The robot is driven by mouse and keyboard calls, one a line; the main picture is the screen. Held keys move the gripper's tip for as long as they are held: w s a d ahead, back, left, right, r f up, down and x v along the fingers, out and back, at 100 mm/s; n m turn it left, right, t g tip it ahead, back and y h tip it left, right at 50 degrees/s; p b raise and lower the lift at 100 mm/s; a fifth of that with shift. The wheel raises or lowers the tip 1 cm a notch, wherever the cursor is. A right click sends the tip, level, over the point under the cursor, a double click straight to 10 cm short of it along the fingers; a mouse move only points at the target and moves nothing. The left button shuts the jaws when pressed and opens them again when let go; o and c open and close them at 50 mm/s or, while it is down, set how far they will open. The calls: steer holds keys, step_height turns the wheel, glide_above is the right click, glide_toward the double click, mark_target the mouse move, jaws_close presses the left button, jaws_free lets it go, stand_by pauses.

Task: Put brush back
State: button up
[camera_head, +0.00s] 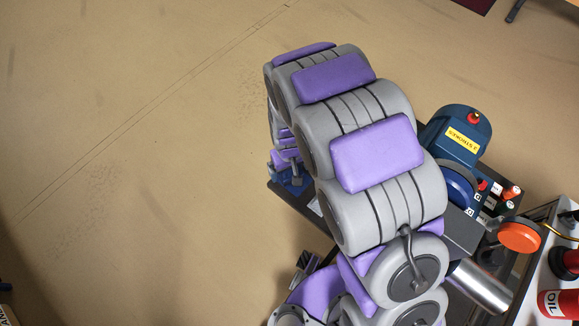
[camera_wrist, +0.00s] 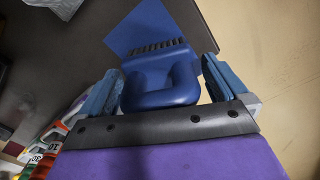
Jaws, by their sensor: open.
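In the wrist view a blue brush (camera_wrist: 165,88) with a thick looped handle and a row of dark bristles is between the two blue fingers of my gripper (camera_wrist: 162,66). The fingers are open, one on each side of the handle; I cannot tell whether either touches it. A flat blue square (camera_wrist: 150,25) lies beyond the bristles on the dark tabletop (camera_wrist: 75,50). In the head view my arm covers most of the work area. My gripper (camera_head: 290,177) is partly seen at the left edge of the dark table (camera_head: 292,205), and the brush is not clearly visible there.
A blue machine (camera_head: 460,133) with a yellow label stands on the table right of my arm. Small bottles, an orange round part (camera_head: 520,237), a metal cylinder (camera_head: 482,287) and a red oil container (camera_head: 558,302) are at the right. The floor on the left is clear.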

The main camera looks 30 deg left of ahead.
step_height(320, 180, up, 12)
steer(key=p, duration=0.3)
steer(key=shift+r, duration=0.1)
stand_by(0.7)
